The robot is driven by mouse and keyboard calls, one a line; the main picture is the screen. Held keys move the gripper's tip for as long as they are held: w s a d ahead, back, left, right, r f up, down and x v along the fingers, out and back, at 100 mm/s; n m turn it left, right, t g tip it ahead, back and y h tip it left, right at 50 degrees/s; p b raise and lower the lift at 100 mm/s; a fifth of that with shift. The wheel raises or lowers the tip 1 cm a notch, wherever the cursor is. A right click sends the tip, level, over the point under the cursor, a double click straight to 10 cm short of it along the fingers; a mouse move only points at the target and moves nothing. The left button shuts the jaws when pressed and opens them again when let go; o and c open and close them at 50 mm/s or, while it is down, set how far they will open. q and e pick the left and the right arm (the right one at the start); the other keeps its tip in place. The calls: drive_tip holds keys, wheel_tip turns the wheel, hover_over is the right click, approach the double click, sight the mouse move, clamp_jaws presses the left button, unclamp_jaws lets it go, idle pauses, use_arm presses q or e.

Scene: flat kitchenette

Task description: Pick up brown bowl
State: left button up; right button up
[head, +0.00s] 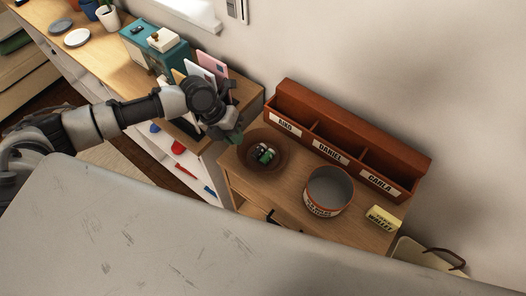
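The brown bowl (281,160) stands upright on a small wooden cabinet top, with a few small green and white items (266,154) inside it. My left gripper (231,137) is just left of the bowl, over or close to the cabinet's left edge, and seems apart from the bowl. Its fingers are dark and small in the head view, so whether they are open or shut cannot be told. My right gripper is not in view.
A red-brown organizer (355,135) labelled AIKO, DANIEL and CARLA stands behind the bowl against the wall. A round tin (324,207) and a yellow wallet box (383,218) stand to the right. Cards (212,63) stand on the left counter, behind my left arm.

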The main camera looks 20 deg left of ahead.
sight(242, 146)
use_arm(q)
drive_tip(key=p+x, duration=0.1)
drive_tip(key=x, duration=0.2)
drive_tip(key=shift+s+d+f+p, duration=0.15)
drive_tip(key=shift+d+f+p, duration=0.1)
drive_tip(key=shift+d+p, duration=0.05)
drive_tip(key=shift+d+f, duration=0.15)
drive_tip(key=shift+f, duration=0.25)
clamp_jaws()
drive_tip(key=shift+r, duration=0.1)
